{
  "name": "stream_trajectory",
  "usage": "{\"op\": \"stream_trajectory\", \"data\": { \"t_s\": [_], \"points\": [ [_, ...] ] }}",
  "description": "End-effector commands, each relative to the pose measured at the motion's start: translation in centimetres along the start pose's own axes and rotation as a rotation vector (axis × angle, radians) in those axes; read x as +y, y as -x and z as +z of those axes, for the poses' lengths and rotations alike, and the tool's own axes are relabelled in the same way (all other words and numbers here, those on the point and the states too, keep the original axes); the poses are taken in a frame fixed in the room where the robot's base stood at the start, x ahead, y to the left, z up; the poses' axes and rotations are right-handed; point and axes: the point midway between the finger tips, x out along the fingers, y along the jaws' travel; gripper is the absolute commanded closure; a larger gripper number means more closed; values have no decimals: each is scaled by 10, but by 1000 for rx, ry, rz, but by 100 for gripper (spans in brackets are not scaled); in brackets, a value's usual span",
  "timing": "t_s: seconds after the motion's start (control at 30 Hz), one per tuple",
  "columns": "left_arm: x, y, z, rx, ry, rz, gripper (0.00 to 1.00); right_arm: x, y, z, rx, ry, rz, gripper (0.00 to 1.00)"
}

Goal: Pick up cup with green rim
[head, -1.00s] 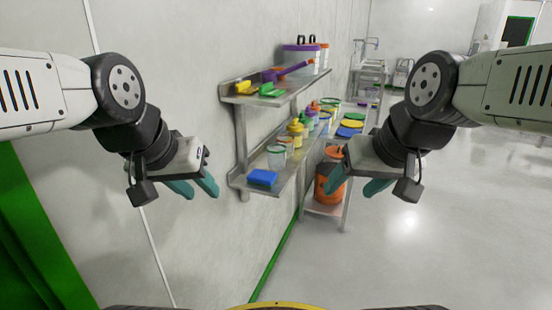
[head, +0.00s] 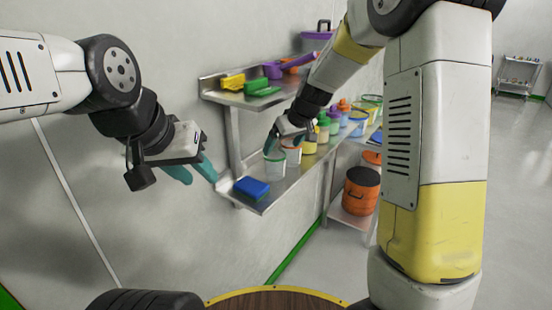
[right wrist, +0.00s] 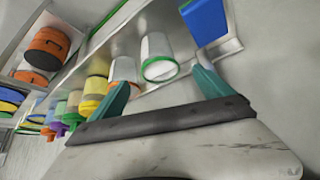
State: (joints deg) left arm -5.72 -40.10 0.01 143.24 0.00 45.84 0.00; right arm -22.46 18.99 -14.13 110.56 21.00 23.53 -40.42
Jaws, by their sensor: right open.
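The cup with the green rim (head: 275,168) is a clear, whitish cup standing on the lower wall shelf, between a blue block and an orange-rimmed cup (head: 293,153). In the right wrist view the green-rimmed cup (right wrist: 156,50) lies ahead, between the lines of my two teal fingers. My right gripper (head: 271,139) is open and empty, just above and behind the cup's rim in the head view; I cannot tell whether it touches. It also shows in the right wrist view (right wrist: 162,76). My left gripper (head: 194,173) is open and empty, left of the shelf.
The blue block (head: 252,187) lies at the shelf's near end. Several lidded containers and buckets line the lower shelf (head: 267,206) beyond the cups. The upper shelf (head: 240,98) holds yellow, green and purple scoops. An orange drum (head: 361,191) stands beyond on a low stand.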

Motion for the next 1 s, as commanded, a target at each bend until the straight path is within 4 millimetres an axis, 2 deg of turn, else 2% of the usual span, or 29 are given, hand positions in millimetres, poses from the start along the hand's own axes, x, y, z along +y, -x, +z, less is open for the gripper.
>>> {"op": "stream_trajectory", "data": {
  "t_s": [0.37,0.6,0.73,0.93,0.97,1.0],
  "points": [
    [0,0,0,0,0,0,64,1,-40,-4,-3,9,3,10],
    [0,0,0,0,0,0,64,1,-76,-8,-4,9,3,10],
    [0,0,0,0,0,0,64,1,-84,-8,-2,8,3,10],
    [0,0,0,0,0,0,64,1,-84,-9,-1,8,3,10],
    [0,0,0,0,0,0,64,1,-84,-8,-1,8,3,12],
    [0,0,0,0,0,0,64,1,-84,-8,-1,8,3,19]
  ]
}}
